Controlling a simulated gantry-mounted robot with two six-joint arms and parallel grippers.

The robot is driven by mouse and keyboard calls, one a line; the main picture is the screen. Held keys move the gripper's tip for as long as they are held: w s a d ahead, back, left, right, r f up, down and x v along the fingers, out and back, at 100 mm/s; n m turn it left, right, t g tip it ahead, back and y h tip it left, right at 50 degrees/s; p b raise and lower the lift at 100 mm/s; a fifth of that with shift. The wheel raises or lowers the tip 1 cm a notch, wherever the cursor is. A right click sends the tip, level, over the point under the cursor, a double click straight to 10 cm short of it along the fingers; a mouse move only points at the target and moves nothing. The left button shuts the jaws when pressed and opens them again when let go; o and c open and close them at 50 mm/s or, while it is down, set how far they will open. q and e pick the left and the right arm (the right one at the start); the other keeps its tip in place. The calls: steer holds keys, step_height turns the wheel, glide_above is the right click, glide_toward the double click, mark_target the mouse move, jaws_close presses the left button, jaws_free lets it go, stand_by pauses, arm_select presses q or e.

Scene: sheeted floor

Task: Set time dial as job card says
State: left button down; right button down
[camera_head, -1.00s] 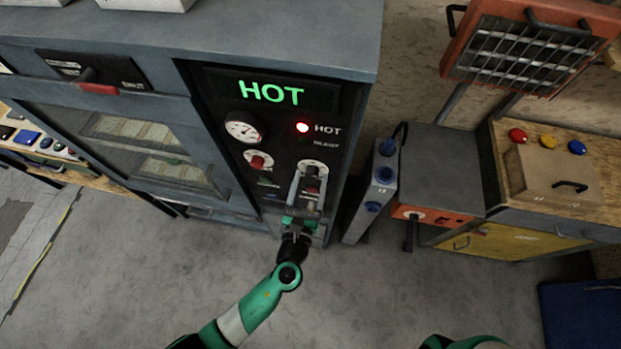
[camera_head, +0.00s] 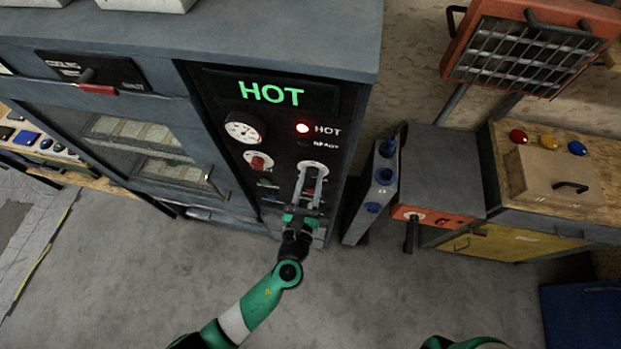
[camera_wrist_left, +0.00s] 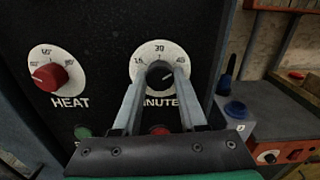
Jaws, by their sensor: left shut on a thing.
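The time dial, marked MINUTES, has a white face (camera_wrist_left: 150,52) with 15, 30 and 45 around its upper edge in the left wrist view. Its dark knob (camera_wrist_left: 159,74) sits between the fingertips of my left gripper (camera_wrist_left: 158,80), which is shut on it. The exact pointer angle is hard to read. In the head view my left gripper (camera_head: 312,176) reaches up to this dial at the lower right of the oven's black panel (camera_head: 275,150). My right gripper is out of view. I cannot make out a job card.
The HEAT dial with a red knob (camera_wrist_left: 50,76) is to the left. Green (camera_wrist_left: 83,131) and red buttons lie below the dials. The display (camera_head: 270,92) reads HOT and a red lamp (camera_head: 302,128) is lit. A grey box with blue knobs (camera_head: 383,176) stands close at right.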

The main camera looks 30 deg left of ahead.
arm_select(q)
steer(key=n+b, duration=0.3)
steer(key=n, duration=0.3)
steer(key=shift+f+n, duration=0.15)
steer(key=shift+n, duration=0.15)
steer(key=n+b, duration=0.2)
steer(key=n, duration=0.3)
steer(key=shift+b, duration=0.4)
steer(key=shift+r, duration=0.2)
steer(key=shift+c, duration=2.2)
jaws_free()
steer(key=v, duration=1.1)
steer(key=shift+s, duration=0.3)
